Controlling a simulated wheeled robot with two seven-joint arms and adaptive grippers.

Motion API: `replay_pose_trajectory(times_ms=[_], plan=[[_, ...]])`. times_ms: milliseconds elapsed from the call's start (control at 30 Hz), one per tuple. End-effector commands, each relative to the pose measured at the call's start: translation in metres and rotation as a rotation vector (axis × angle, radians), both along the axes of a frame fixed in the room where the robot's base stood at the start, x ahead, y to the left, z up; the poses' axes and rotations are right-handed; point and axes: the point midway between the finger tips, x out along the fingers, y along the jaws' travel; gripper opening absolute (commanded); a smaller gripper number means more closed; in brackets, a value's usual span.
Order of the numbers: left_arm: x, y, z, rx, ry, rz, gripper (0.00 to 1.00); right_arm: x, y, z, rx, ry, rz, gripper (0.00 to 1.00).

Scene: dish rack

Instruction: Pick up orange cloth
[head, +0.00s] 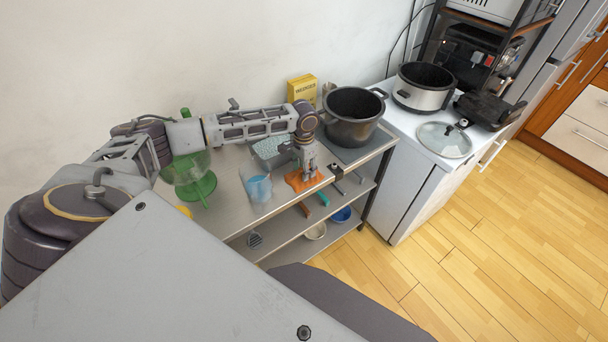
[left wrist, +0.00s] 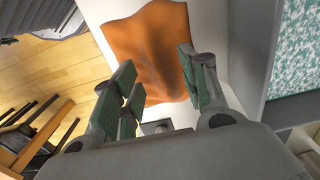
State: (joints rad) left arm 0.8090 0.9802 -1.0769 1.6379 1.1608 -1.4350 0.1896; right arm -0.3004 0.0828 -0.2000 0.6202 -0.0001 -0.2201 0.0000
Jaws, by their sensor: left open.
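The orange cloth (head: 304,181) lies spread and slightly rumpled on the metal table top, near its front edge. It also shows in the left wrist view (left wrist: 146,42). My left gripper (head: 308,177) is right over the cloth in the head view, pointing down and covering part of it. In the left wrist view my left gripper (left wrist: 160,82) is open, with its green-padded fingers apart and the cloth between and beyond them. I cannot tell whether the fingers touch the cloth. My right gripper is not in view.
A blue cup (head: 258,188) and a grey tray (head: 269,152) stand left of the cloth. A large dark pot (head: 352,117) stands behind right, a yellow box (head: 302,89) behind. A green stand (head: 190,178) is farther left. Shelves below hold bowls (head: 341,215).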

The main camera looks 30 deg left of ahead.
Motion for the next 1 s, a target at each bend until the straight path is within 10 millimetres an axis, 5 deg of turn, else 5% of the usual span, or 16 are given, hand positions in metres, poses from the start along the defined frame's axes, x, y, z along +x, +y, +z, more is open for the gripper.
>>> replay_pose_trajectory(times_ms=[233,600,1000], plan=[[0.0000,-0.0002,0.0003,0.000,0.000,0.000,0.44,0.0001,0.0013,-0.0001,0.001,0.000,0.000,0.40],[0.0001,-0.0003,0.0004,0.000,0.000,0.000,0.00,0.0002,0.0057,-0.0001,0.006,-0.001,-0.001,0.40],[0.0005,-0.0002,0.0052,0.000,-0.001,0.000,0.00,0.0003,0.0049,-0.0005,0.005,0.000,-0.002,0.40]])
